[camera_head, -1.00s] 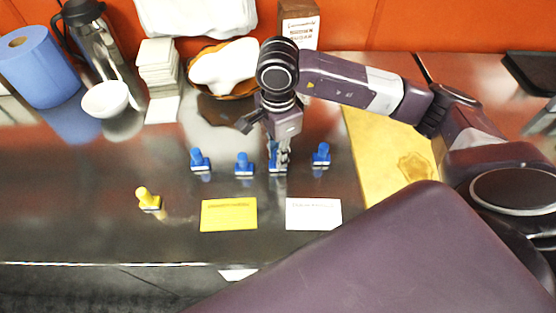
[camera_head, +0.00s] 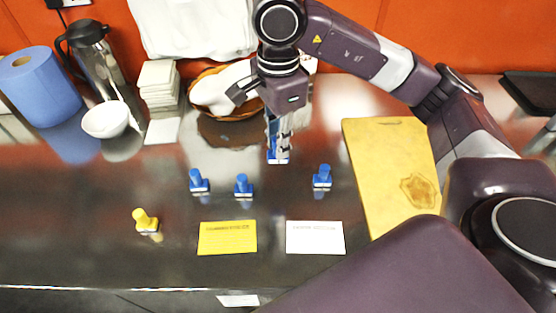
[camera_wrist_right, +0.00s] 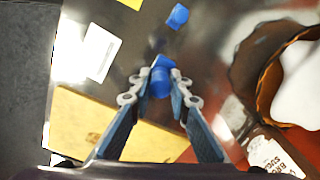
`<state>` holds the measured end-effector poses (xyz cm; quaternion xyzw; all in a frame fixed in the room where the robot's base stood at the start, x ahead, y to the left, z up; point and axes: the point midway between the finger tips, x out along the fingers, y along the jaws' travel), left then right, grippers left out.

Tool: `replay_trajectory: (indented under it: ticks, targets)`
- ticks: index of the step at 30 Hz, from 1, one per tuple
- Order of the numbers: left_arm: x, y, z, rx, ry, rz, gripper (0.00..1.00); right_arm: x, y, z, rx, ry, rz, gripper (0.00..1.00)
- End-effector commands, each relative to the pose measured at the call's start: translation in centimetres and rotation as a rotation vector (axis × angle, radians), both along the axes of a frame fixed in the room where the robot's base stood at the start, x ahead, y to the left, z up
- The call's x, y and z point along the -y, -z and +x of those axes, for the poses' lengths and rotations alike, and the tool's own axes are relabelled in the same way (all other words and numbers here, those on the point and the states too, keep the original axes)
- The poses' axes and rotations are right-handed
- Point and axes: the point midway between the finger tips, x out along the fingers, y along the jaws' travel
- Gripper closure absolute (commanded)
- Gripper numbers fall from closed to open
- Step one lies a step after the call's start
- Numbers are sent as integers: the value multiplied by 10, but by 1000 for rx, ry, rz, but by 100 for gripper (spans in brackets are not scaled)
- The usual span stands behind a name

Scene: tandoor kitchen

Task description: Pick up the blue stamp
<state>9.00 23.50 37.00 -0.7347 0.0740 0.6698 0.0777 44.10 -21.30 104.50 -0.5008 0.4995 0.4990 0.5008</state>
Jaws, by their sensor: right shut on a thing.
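My right gripper (camera_head: 278,138) is shut on a blue stamp (camera_head: 278,158) and holds it upright above the counter in the head view. In the right wrist view, the gripper (camera_wrist_right: 161,84) has its fingertips closed on the blue handle of the stamp (camera_wrist_right: 162,62). Three other blue stamps stand on the counter: one at left (camera_head: 197,180), one in the middle (camera_head: 242,185) and one at right (camera_head: 322,176). A yellow stamp (camera_head: 145,220) stands farther left. My left gripper is not in view.
A yellow card (camera_head: 227,238) and a white card (camera_head: 315,238) lie near the front. A wooden board (camera_head: 385,160) lies at right. A basket (camera_head: 200,107), white bowl (camera_head: 105,120), blue paper roll (camera_head: 40,88) and jug (camera_head: 95,58) stand at the back.

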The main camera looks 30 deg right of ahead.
Motion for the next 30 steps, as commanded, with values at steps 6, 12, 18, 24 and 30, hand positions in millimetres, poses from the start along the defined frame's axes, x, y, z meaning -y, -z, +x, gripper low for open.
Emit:
replay_trajectory:
  ticks: [6, 12, 18, 24, 30]
  targets:
    - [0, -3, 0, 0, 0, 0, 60, 0, -40, 1, 5, 0, -1, 100]
    - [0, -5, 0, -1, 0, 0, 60, 0, -65, 1, 2, 1, -1, 100]
    - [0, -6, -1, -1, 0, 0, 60, 0, -78, 1, 0, 2, 0, 100]
    - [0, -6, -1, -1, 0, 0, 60, 0, -82, 0, -1, 1, 0, 100]
    - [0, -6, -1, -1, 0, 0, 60, 0, -82, 0, -1, 1, 0, 100]
